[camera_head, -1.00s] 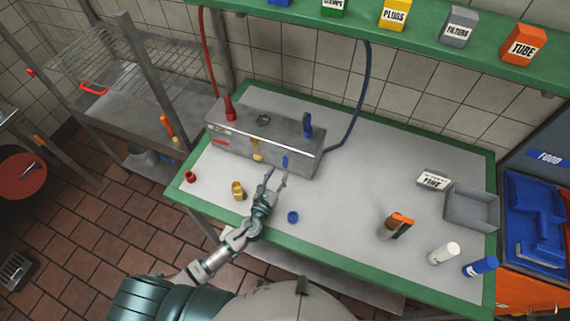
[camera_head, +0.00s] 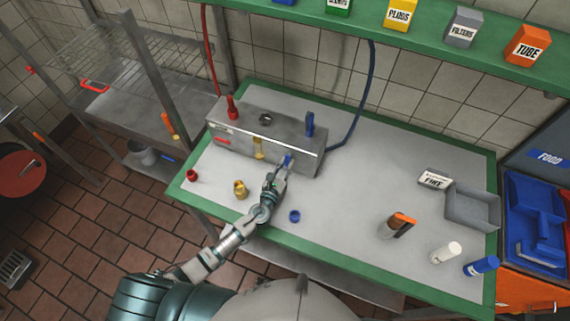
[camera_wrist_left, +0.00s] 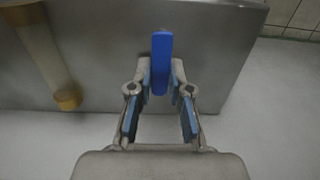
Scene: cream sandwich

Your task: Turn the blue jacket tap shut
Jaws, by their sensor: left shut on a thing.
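The blue jacket tap is a small blue lever (camera_head: 287,159) on the front face of a steel box (camera_head: 238,140). In the left wrist view the blue lever (camera_wrist_left: 161,62) stands upright between my fingertips. My left gripper (camera_head: 284,168) is shut on it, and the same gripper shows in the left wrist view (camera_wrist_left: 161,80) with a fingertip on each side of the lever. My right gripper is not in view.
A red cap (camera_head: 192,175), a brass fitting (camera_head: 240,190) and a blue cap (camera_head: 294,216) lie on the table. A grey tray (camera_head: 474,207) is at the right.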

